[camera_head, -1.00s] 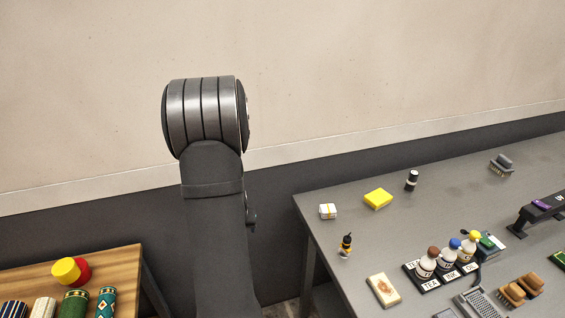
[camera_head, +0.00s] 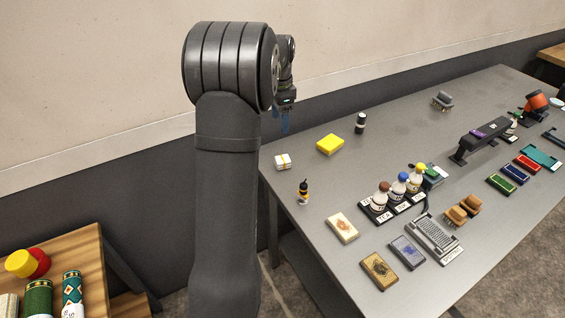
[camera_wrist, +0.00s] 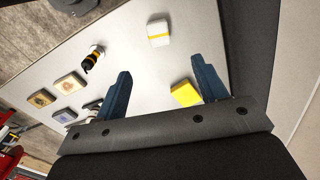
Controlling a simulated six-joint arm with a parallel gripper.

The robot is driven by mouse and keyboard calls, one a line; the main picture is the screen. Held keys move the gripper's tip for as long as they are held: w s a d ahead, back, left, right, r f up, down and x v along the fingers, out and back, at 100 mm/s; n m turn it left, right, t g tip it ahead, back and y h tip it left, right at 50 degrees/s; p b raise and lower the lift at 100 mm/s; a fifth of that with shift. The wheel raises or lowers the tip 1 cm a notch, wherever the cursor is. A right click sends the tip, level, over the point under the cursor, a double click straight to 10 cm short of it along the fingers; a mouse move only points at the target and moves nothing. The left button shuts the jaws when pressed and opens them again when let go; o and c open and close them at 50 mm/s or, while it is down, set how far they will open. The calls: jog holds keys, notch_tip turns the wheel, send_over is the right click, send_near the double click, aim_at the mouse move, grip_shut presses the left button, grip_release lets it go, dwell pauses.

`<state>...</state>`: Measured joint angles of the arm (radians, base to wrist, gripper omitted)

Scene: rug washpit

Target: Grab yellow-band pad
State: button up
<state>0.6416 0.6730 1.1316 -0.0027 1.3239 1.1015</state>
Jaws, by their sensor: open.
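The yellow-band pad (camera_head: 283,161) is a small white block with a yellow band, lying near the left back corner of the grey table. In the wrist view the pad (camera_wrist: 159,33) lies beyond the fingertips, roughly centred between them. My gripper (camera_wrist: 160,66) is open, its two blue fingers apart with nothing held. In the head view my gripper (camera_head: 284,124) is small and partly hidden behind my arm, appearing above the pad in the picture.
A yellow block (camera_head: 330,145) lies right of the pad and shows near the right finger in the wrist view (camera_wrist: 184,95). A dark bottle with an orange band (camera_head: 303,192) stands in front of the pad. A black-and-white cylinder (camera_head: 360,123) stands farther back. Labelled bottles (camera_head: 399,187) stand right.

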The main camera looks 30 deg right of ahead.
aim_at(283, 158)
jog(key=f, duration=1.6)
jog(key=shift+s+d+f, duration=0.2)
jog(key=shift+d+f, duration=0.15)
jog(key=c, duration=1)
